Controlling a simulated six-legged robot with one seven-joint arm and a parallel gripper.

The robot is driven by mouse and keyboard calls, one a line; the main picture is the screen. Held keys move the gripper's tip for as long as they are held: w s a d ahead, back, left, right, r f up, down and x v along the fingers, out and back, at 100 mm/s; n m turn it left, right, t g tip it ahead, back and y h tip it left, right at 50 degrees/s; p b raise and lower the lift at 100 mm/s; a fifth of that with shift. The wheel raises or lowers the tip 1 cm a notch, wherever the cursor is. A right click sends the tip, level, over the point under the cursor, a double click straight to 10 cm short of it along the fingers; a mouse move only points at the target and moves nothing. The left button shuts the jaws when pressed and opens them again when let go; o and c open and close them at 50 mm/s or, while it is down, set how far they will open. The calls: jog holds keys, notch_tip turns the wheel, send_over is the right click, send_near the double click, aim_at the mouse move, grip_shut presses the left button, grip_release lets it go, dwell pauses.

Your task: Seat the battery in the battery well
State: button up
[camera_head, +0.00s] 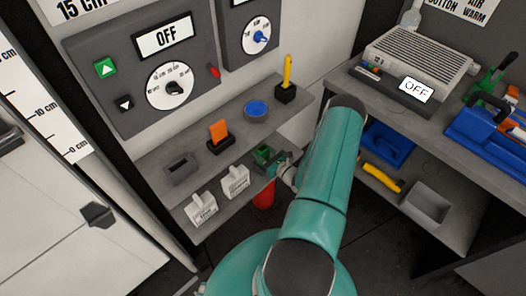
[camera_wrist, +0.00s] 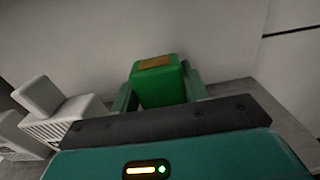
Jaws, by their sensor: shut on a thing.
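A green block with a copper-coloured top patch, which I take as the battery (camera_wrist: 160,84), stands between the two fingers of my gripper (camera_wrist: 161,92) in the wrist view. The gripper is shut on it. In the head view the green battery (camera_head: 264,155) shows at the right end of the lower shelf, with my gripper (camera_head: 276,163) beside it, partly hidden by my arm. I cannot tell whether the battery touches the shelf. The battery well is not clearly identifiable; a grey heater unit (camera_head: 420,52) reading OFF on the right counter has a dark front strip with small coloured parts.
A red cylinder (camera_head: 264,195) is below the shelf end. The right counter holds blue and green tools (camera_head: 485,120).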

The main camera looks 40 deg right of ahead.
aim_at(266, 159)
jog(key=shift+f, duration=1.8)
jog(key=o, duration=1.4)
jog(key=shift+c, duration=0.2)
jog(key=shift+s, duration=0.1)
jog(key=s, duration=1.3)
jog(key=shift+s+d, duration=0.15)
jog(key=shift+s, duration=0.15)
jog(key=shift+s, duration=0.1)
